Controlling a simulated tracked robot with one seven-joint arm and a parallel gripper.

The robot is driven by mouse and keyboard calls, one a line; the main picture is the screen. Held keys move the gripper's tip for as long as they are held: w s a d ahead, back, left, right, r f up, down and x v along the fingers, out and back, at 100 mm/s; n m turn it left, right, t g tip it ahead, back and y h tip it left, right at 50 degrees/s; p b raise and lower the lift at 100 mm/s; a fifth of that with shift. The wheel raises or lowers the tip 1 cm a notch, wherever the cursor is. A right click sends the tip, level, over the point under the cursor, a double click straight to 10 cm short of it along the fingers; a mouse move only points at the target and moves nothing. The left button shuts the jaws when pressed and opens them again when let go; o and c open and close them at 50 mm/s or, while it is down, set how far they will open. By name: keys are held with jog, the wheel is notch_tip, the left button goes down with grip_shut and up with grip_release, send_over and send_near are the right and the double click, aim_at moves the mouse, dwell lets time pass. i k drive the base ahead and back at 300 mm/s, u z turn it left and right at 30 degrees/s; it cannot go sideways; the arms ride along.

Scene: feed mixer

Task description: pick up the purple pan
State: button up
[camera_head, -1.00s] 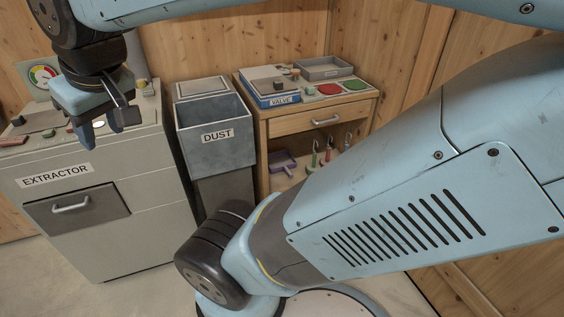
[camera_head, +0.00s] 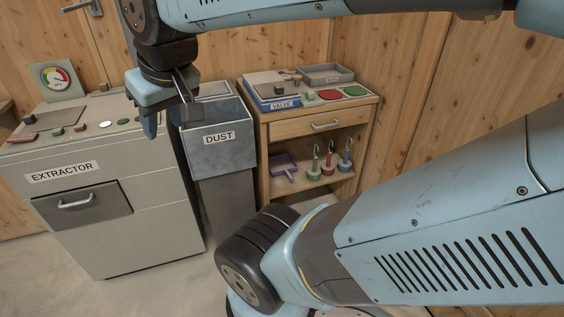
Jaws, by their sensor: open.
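The purple pan (camera_head: 284,164) lies on the lower shelf of the wooden cabinet (camera_head: 262,150), at the shelf's left end, with its handle pointing to the front. My gripper (camera_head: 170,120) hangs at the upper left, pointing down, open and empty. In the picture it shows in front of the gap between the extractor and the dust bin, above and to the left of the pan, well apart from it.
A red, a green and a blue item with upright handles (camera_head: 314,165) stand right of the pan. The cabinet has a drawer (camera_head: 318,123) above the shelf. The DUST bin (camera_head: 222,150) stands left of it, then the EXTRACTOR cabinet (camera_head: 95,215). My arm covers the lower right.

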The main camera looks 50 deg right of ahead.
aim_at(280, 164)
jog(key=u, duration=1.15)
jog(key=i, duration=0.1)
jog(key=z, duration=2.75)
jog(key=i, duration=0.95)
jog(key=u, duration=0.2)
jog(key=k, duration=0.85)
jog(key=z, duration=0.2)
jog(key=i, duration=0.75)
jog(key=u, duration=0.05)
